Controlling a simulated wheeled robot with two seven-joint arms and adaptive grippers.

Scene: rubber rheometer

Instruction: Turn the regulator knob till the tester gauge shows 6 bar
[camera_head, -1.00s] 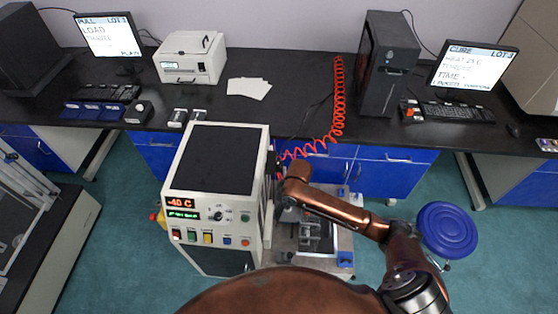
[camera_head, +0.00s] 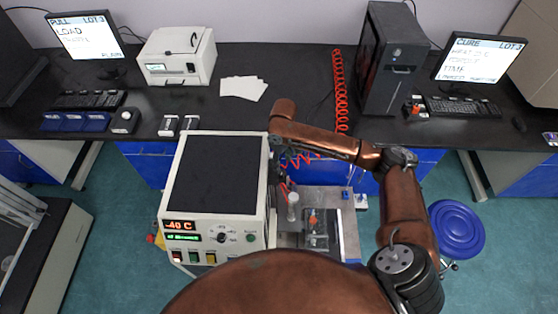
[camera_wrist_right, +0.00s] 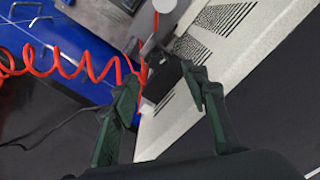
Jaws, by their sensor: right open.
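The tester (camera_head: 218,172) is a white box with a black top and a front panel showing -40 C. My right gripper (camera_head: 279,152) is beside its back right edge, with its fingers mostly hidden by the wrist. In the right wrist view the gripper (camera_wrist_right: 163,88) is open, with dark green fingers on either side of a small black block (camera_wrist_right: 162,78) against the tester's vented wall (camera_wrist_right: 225,45). This block may be the regulator; I cannot tell its knob apart, nor whether the fingers touch it. No gauge reading is legible. My left gripper is out of view.
A red coiled hose (camera_head: 339,95) runs from the bench down behind my right gripper; it also crosses the right wrist view (camera_wrist_right: 60,65). A metal plate with a clamp fixture (camera_head: 318,238) and a pale cylinder (camera_head: 293,206) stands right of the tester. A blue stool (camera_head: 456,228) is farther right.

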